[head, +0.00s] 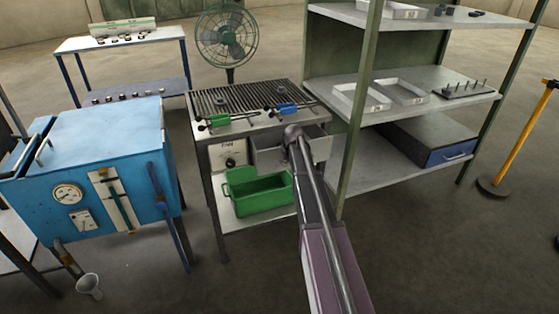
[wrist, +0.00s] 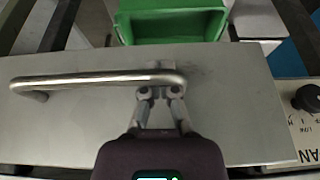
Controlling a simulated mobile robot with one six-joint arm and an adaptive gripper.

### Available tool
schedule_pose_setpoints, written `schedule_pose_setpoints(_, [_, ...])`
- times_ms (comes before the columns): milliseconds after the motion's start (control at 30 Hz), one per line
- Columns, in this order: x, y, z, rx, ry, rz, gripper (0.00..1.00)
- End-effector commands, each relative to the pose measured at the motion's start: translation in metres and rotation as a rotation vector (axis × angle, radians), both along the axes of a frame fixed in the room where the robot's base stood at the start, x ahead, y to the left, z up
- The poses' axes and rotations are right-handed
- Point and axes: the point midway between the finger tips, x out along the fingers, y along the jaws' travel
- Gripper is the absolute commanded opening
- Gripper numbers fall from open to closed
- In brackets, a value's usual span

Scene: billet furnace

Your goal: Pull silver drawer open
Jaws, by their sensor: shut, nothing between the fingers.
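The silver drawer (head: 268,156) sits under the grill top of the middle table. Its front appears to stand out a little from the table, though my arm hides part of it. In the wrist view, its flat grey front (wrist: 235,115) fills much of the picture, with a metal bar handle (wrist: 85,81) across it. My gripper (wrist: 160,92) is shut and empty, with its fingertips at one end of the handle. I cannot tell whether they touch it. In the head view, my gripper (head: 293,133) is in front of the drawer.
A green bin (head: 262,197) stands on the shelf below the drawer. A fan control panel (head: 229,155) is beside the drawer. A blue furnace (head: 100,135) stands at left and metal shelving (head: 375,165) at right. Floor in front is clear.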

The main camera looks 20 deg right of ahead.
Motion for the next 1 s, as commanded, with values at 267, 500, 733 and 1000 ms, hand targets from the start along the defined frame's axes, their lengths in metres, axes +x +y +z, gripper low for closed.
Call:
schedule_pose_setpoints(267, [-0.086,0.002,0.003,-0.001,0.001,-0.001,0.00])
schedule_pose_setpoints(500, [-0.150,0.002,0.005,-0.001,0.001,-0.001,0.00])
schedule_pose_setpoints(733, [-0.193,0.001,0.007,-0.001,0.000,-0.001,0.00])
schedule_pose_setpoints(1000, [-0.212,0.000,0.007,-0.001,0.001,-0.001,0.00])
